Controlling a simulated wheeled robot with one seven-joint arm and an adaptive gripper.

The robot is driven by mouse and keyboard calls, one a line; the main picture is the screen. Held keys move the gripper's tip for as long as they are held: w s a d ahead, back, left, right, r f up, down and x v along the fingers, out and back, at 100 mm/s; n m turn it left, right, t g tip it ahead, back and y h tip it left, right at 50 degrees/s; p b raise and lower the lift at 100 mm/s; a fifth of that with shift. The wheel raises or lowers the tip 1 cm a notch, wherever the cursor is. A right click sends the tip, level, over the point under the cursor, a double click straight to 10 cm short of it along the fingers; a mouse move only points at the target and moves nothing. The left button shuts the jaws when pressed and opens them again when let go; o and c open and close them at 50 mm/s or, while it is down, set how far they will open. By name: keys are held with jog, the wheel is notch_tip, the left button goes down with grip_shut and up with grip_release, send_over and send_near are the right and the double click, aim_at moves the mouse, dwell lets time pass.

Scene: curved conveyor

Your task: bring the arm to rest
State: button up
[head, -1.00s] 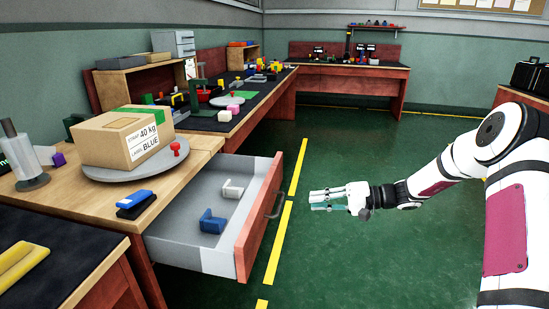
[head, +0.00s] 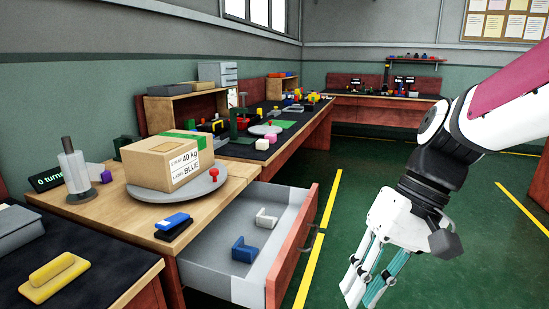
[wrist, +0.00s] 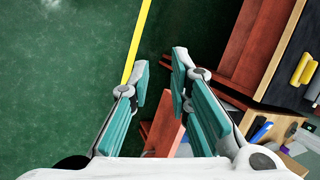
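My gripper (head: 362,290) hangs at the lower right in the head view, fingers pointing down over the green floor, to the right of the open drawer (head: 232,289). In the wrist view my gripper (wrist: 158,75) shows its two teal-padded fingers apart with nothing between them but floor. It is open and empty. My white arm comes in from the upper right and bends down at the wrist.
The open drawer holds a blue bracket (head: 244,250) and a white bracket (head: 266,218). On the bench are a cardboard box (head: 168,160) on a grey turntable (head: 150,193), a red knob (head: 214,173) and a blue-black stapler-like block (head: 173,226). The floor right of the drawer is clear.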

jog(key=s+d+t+h, duration=0.1)
jog(key=s+d+h, duration=0.15)
jog(key=s, duration=0.65)
jog(key=s+d+t+h, duration=0.15)
jog(key=s+d, duration=0.25)
jog(key=s, duration=0.5)
notch_tip(320, 180, up, 31)
jog(key=t+p, duration=0.3)
jog(key=p, duration=2.7)
jog(key=shift+w+r+h, duration=0.2)
jog(key=shift+w+h, duration=0.05)
jog(key=shift+h, duration=0.15)
